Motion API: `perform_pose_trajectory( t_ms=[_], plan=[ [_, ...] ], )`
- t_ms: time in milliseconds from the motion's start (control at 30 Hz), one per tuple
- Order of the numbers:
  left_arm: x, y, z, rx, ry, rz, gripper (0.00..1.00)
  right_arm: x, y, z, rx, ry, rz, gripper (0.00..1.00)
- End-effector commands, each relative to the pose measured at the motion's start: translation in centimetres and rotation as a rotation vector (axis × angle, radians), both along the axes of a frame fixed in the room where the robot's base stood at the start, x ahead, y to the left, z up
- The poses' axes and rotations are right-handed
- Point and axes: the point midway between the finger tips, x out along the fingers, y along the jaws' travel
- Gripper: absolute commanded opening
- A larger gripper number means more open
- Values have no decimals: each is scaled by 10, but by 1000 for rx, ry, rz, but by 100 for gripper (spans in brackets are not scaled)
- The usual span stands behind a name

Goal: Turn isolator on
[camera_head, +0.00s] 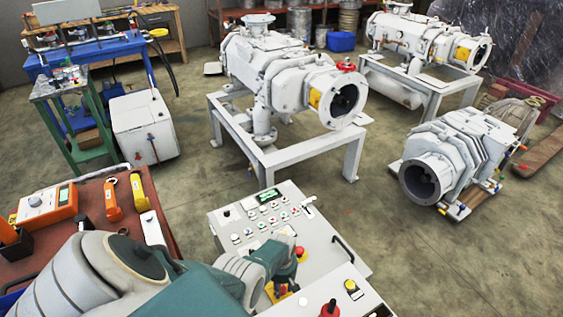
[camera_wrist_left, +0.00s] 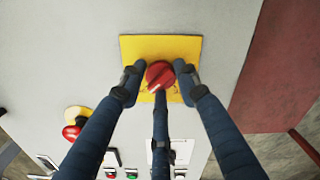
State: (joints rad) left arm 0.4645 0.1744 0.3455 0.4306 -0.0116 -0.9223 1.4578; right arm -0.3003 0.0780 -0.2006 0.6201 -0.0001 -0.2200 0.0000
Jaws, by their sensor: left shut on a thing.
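The isolator is a red round knob (camera_wrist_left: 160,75) on a yellow square plate (camera_wrist_left: 160,47), seen in the left wrist view. A pale mark on the knob runs at a slant. My left gripper (camera_wrist_left: 160,82) has its three dark fingers closed around the knob, two at its sides and one below. In the head view my left gripper (camera_head: 286,276) reaches down onto the near part of the grey control panel (camera_head: 235,217). There the knob is hidden behind it, and only a bit of the yellow plate (camera_head: 279,294) shows. My right gripper is not in view.
A red stop button (camera_head: 299,252) stands close to my gripper on the panel. Rows of buttons (camera_head: 262,222) lie beyond. A red-brown table (camera_head: 90,215) with tools is at the left. A second box (camera_head: 335,298) is at the lower right. White vacuum pumps (camera_head: 285,75) stand behind.

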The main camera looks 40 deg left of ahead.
Motion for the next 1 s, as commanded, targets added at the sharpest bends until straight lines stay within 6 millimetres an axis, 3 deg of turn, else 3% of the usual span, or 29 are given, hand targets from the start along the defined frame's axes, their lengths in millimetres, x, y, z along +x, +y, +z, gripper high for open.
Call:
perform_pose_trajectory(
  t_ms=[33,600,633,700,1000],
  plan=[
    [6,-8,2,-13,-11,-10,6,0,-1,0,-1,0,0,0],
    [5,-8,1,-13,-8,-39,4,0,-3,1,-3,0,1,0],
    [5,-8,1,-13,-8,-39,34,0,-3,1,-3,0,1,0],
    [4,-8,1,-13,-6,-39,48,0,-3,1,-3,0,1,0],
    [1,-4,0,-7,-2,-39,50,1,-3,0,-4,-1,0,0]
  ],
)
